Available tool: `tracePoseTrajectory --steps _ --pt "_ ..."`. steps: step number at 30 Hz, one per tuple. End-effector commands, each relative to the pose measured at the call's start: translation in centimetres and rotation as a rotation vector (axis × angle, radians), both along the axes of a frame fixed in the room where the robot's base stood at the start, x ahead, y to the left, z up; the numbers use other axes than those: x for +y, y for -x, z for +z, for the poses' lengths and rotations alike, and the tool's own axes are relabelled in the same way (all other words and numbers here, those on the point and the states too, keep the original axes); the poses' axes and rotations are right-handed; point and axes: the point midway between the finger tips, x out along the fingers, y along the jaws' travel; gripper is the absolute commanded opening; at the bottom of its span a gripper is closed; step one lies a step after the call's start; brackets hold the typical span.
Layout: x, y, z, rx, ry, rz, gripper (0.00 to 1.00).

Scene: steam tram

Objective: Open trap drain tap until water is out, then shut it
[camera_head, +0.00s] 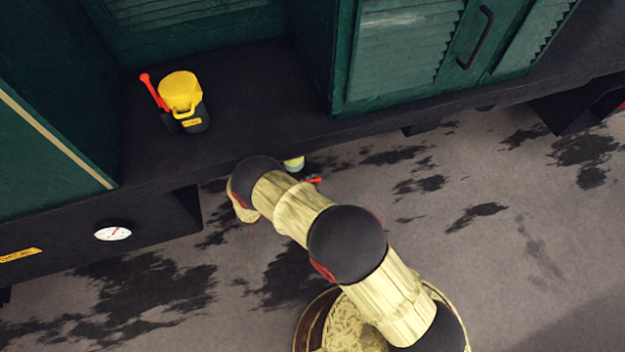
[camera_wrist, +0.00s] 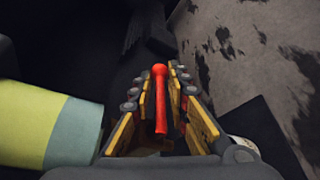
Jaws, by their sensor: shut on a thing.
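In the wrist view my gripper (camera_wrist: 161,82) has its two yellow-padded fingers on either side of a red lever with a round knob (camera_wrist: 160,105), shut on it. The lever runs lengthwise between the fingers. A pale yellow-green and grey-teal cylinder (camera_wrist: 40,125) lies close by at the left of that view. In the head view a similar pale cylinder (camera_head: 294,163) shows under the deck edge, with a small red part (camera_head: 314,180) beside it. My arm hides the gripper there. The tap's body and any water running from it cannot be made out.
A yellow-topped can (camera_head: 181,92) with a red lever (camera_head: 153,90) stands on the dark deck (camera_head: 250,85). Green louvred cabinets (camera_head: 400,45) rise behind. A round gauge (camera_head: 113,233) is on the dark side at left. The grey ground (camera_head: 520,250) has dark patches and is open at right.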

Motion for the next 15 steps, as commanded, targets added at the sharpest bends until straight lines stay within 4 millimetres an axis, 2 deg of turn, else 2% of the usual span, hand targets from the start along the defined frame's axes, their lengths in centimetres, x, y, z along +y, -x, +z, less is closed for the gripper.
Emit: tracePoseTrajectory --steps 15 --pt "0.2 0.1 -1.2 0.084 -0.294 -0.001 0.0"
